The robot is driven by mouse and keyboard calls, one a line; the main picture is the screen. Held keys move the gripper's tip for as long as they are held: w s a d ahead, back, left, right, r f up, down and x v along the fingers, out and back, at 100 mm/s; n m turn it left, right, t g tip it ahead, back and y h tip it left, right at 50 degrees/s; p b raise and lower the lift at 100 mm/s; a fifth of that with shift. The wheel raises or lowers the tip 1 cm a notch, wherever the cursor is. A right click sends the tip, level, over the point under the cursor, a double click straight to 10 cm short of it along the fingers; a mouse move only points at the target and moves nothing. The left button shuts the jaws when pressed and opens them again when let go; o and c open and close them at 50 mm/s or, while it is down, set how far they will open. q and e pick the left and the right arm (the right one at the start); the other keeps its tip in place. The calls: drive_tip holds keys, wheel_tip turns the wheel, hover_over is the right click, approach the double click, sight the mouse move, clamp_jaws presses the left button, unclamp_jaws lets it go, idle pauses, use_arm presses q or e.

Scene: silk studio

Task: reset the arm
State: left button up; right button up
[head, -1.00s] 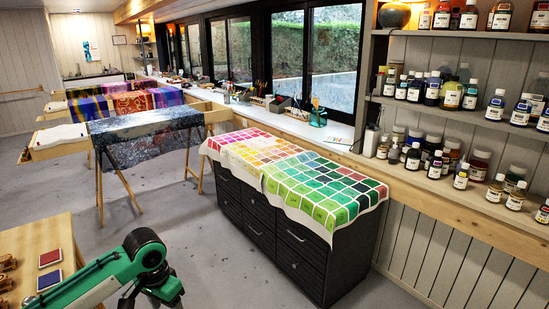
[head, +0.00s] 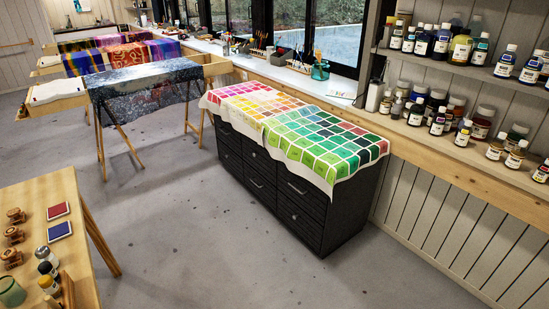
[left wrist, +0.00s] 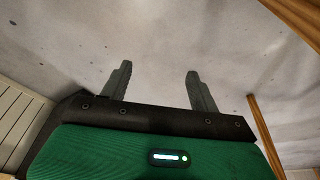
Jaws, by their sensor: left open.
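My left gripper (left wrist: 158,88) shows in the left wrist view with its two grey fingers apart and nothing between them. Behind the fingers is pale, speckled floor. No part of either arm shows in the head view now. My right gripper is in neither view.
A wooden table (head: 40,195) at the lower left holds ink pads (head: 59,230), wooden stamps and small bottles. A dark drawer cabinet (head: 290,205) under a colour-chart cloth (head: 295,125) stands mid-view. Shelves of bottles (head: 440,45) line the right wall. The grey floor (head: 180,235) between is clear.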

use_arm(q)
drive_tip(key=s+d+f, duration=0.1)
drive_tip(key=s+f, duration=0.4)
drive_tip(key=s, duration=0.8)
drive_tip(key=s+d+f+m+g, duration=0.1)
drive_tip(key=s+f, duration=0.5)
drive_tip(key=s, duration=0.7)
drive_tip(key=s+d+f+g, duration=0.1)
drive_tip(key=s+f, duration=0.4)
drive_tip(key=s, duration=0.8)
drive_tip(key=shift+d+f+y, duration=0.3)
drive_tip(key=shift+d+f, duration=0.05)
